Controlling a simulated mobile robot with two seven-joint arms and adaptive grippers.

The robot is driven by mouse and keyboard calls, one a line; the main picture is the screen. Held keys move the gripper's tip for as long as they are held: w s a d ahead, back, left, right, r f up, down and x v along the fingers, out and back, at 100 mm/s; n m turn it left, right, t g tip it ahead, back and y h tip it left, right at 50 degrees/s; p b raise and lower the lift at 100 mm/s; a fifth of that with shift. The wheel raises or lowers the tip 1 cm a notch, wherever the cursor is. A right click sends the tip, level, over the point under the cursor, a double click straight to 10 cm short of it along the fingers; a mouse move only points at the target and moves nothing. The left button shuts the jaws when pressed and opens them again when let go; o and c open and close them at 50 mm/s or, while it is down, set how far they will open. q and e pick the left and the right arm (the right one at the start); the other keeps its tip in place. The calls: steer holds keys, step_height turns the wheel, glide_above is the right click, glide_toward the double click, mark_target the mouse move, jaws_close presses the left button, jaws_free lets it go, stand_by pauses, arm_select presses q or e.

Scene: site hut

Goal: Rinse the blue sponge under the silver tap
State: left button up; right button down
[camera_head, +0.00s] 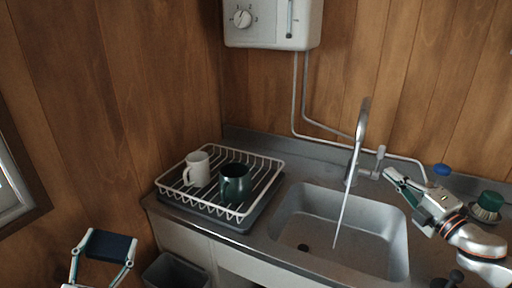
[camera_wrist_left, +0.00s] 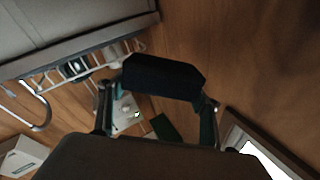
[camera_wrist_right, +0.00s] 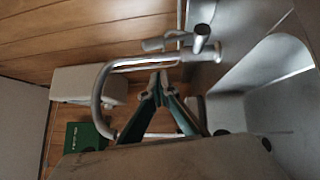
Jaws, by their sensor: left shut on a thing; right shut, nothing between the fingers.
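The blue sponge (camera_head: 110,243) is dark navy and sits between the fingers of my left gripper (camera_head: 103,250), at the lower left, away from the sink. In the left wrist view the sponge (camera_wrist_left: 163,77) spans both fingers. The silver tap (camera_head: 362,122) stands behind the sink (camera_head: 388,232), and a stream of water (camera_head: 341,212) falls from its spout into the basin. My right gripper (camera_head: 390,174) is shut and empty, close to the tap's lever (camera_head: 379,158); I cannot tell whether they touch. The tap (camera_wrist_right: 104,88) also shows in the right wrist view.
A white dish rack (camera_head: 270,163) on the counter left of the sink holds a white mug (camera_head: 197,169) and a green mug (camera_head: 235,182). A blue-capped item (camera_head: 442,169) and a green-topped brush (camera_head: 488,204) are at right. A bin (camera_head: 174,272) stands below the counter.

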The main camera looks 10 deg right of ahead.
mark_target(382, 155)
steer(key=w+d, duration=0.1)
steer(key=w, duration=0.5)
steer(key=shift+d+r, duration=0.2)
steer(key=shift+r, duration=0.2)
arm_select(q)
step_height(382, 155, up, 6)
steer(key=p, duration=0.4)
steer(key=shift+r, duration=0.1)
arm_select(e)
steer(key=shift+w+d+r+m, duration=0.2)
steer(key=shift+w+r+m, duration=0.1)
steer(key=shift+r, duration=0.3)
arm_select(q)
steer(key=shift+w+r, duration=0.1)
steer(key=shift+r, duration=0.2)
arm_select(e)
steer(key=shift+d, duration=0.1)
arm_select(q)
steer(key=shift+w+d+p, duration=0.15)
steer(key=shift+p, duration=0.15)
arm_select(e)
steer(key=shift+w+d+f+g, duration=0.1)
steer(key=shift+w+f+g, duration=0.1)
steer(key=shift+w+g, duration=0.1)
steer(key=shift+f, duration=0.1)
